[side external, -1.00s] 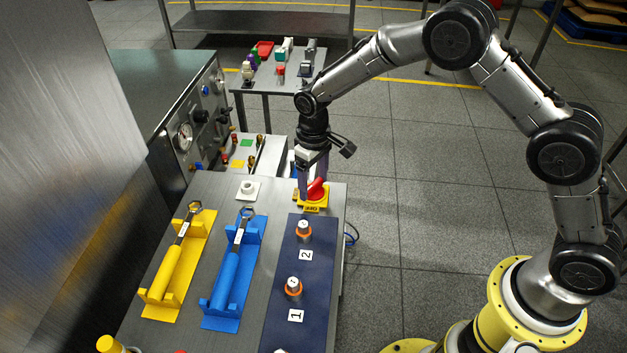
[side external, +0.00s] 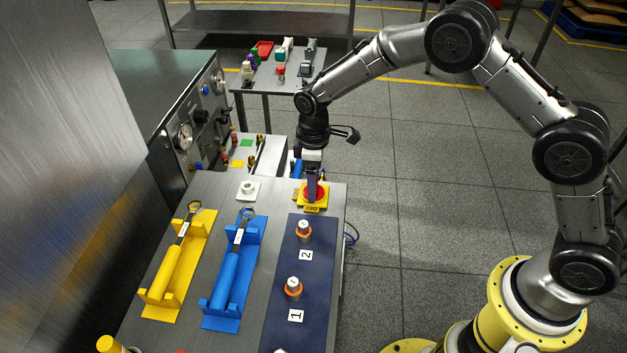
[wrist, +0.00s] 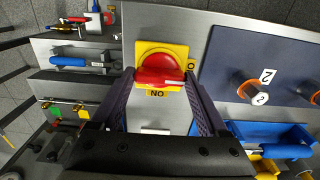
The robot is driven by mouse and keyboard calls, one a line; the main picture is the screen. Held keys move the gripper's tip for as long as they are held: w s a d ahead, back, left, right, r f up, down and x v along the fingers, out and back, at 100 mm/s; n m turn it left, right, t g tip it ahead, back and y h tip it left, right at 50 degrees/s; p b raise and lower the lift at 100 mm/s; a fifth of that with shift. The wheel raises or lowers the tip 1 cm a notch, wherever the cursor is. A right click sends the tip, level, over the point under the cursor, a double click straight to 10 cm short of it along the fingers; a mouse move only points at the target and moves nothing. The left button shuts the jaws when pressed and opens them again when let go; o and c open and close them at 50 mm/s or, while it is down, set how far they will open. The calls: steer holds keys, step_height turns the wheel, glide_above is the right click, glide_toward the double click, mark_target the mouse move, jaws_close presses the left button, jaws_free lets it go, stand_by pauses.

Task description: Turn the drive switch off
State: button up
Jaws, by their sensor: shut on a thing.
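The drive switch is a red rotary knob (wrist: 160,68) on a yellow plate (wrist: 181,50). In the side view the red knob (side external: 321,192) and yellow plate (side external: 323,204) sit at the far right corner of the metal table. A white mark shows on the knob's near right edge in the wrist view, close to the letters "NO" below it. My gripper (wrist: 160,76) points down over the switch, with one finger on each side of the knob, shut on it. In the side view my gripper (side external: 312,190) hides the middle of the knob.
A dark blue panel (side external: 283,262) with two orange-ringed knobs lies nearer on the table. Blue (side external: 225,280) and yellow (side external: 172,272) holders with wrenches stand left of it. A white socket (side external: 248,188) sits left of the switch. Open floor lies to the right.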

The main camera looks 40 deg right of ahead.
steer(key=shift+r, duration=0.1)
steer(key=o, duration=1.2)
steer(key=shift+o, duration=0.2)
step_height(320, 180, up, 14)
